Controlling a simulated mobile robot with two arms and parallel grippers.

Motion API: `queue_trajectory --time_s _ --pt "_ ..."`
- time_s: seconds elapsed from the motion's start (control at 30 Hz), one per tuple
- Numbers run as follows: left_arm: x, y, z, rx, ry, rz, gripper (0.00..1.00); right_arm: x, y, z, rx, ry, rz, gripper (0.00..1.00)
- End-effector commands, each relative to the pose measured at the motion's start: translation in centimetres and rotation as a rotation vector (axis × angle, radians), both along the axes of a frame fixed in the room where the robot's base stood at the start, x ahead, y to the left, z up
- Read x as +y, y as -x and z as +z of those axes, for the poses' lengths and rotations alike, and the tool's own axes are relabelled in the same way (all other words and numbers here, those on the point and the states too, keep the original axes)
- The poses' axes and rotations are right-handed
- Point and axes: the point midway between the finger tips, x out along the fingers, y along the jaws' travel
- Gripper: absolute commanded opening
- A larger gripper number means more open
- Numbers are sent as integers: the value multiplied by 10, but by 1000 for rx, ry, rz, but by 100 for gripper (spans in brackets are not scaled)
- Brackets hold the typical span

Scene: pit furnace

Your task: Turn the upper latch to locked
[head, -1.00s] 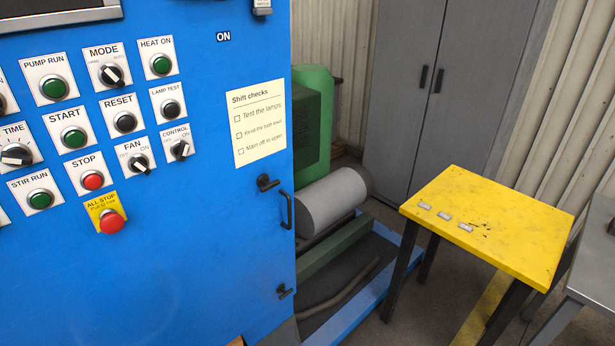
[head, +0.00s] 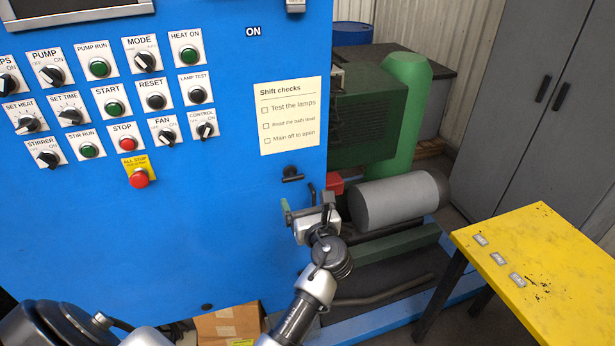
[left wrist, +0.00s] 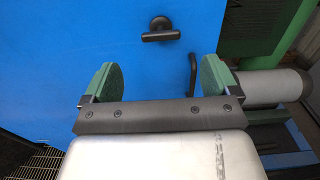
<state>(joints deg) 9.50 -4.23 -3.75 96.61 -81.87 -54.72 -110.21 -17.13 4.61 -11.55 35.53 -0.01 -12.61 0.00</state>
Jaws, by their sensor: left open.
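The upper latch (head: 291,175) is a dark round boss with a short bar on the blue cabinet door, below the shift-checks note. Its bar looks roughly horizontal. My left gripper (head: 306,202) is open and empty, just below and slightly right of the latch in the head view. In the left wrist view the latch (left wrist: 160,36) lies ahead, beyond the open green fingers (left wrist: 155,85) and roughly centred between them; nothing shows touching it. The lower latch is not visible, probably behind my arm. My right gripper is not in view.
A dark door handle (left wrist: 192,72) stands below and right of the latch, near the right finger in the picture. Buttons and a red all-stop (head: 139,178) are to the left. A grey cylinder (head: 400,200) and yellow table (head: 530,265) are to the right.

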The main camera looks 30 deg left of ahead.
Motion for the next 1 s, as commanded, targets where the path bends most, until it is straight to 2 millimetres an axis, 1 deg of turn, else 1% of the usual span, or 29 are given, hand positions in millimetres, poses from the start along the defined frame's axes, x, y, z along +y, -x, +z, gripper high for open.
queue_trajectory --time_s 0.03,0.2,0.33,0.5,0.63,0.87,0.9,0.97,1.0 --pt "8 -6 4 0 -1 2 89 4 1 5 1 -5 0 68" --pt "33 -28 4 -1 -1 1 89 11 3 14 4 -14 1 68" --pt "50 -43 3 0 1 0 89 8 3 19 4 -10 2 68" --pt "65 -56 1 -1 2 -1 89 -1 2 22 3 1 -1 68" --pt "69 -59 0 -2 4 -2 89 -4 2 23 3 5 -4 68" --pt "70 -60 -1 -2 4 -3 89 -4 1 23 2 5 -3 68" --pt "70 -60 -1 -2 4 -3 88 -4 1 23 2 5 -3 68" --pt "69 -60 -1 -2 4 -3 79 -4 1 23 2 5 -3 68" --pt "69 -60 0 -2 4 -3 72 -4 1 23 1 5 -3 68"
